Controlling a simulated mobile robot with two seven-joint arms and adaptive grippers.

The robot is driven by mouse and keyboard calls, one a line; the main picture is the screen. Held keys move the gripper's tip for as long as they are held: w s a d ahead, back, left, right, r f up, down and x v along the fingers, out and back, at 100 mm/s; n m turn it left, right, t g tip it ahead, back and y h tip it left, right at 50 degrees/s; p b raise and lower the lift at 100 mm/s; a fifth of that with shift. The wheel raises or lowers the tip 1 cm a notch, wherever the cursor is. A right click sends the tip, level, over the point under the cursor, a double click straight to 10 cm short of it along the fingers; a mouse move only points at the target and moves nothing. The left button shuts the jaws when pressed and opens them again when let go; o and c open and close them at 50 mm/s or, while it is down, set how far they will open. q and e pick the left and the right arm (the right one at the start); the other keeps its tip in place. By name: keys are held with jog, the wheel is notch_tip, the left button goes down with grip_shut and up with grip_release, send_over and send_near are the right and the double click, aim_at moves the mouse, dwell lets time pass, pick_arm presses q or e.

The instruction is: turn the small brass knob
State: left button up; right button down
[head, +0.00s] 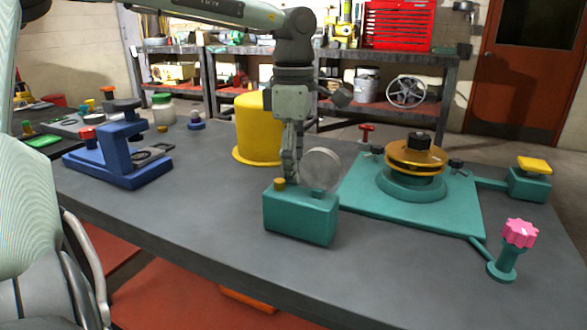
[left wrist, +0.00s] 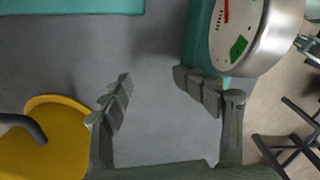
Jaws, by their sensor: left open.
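The small brass knob (head: 279,184) stands on the left part of the top of a teal box (head: 300,218), near the table's front. A round gauge (head: 321,170) rises from the right part of the box. My left gripper (head: 293,174) points down just behind the brass knob and left of the gauge. In the left wrist view its fingers (left wrist: 152,80) are apart with only grey tabletop between them. The gauge (left wrist: 240,35) shows its white face, red needle and green patch there. The brass knob cannot be made out in that view. My right gripper is not in view.
A yellow cylinder (head: 255,130) stands behind my left gripper. A teal plate (head: 440,208) with a gold disc (head: 415,156) lies to the right, with a pink knob (head: 519,233) at front right. A blue clamp-like fixture (head: 120,155) is at left. The tabletop left of the box is clear.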

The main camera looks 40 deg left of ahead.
pick_arm(q)
jog(key=shift+n+b, duration=2.95)
jog(key=shift+n, duration=4.55)
jog(key=shift+f, duration=0.35)
jog(key=shift+c, duration=0.6)
grip_shut()
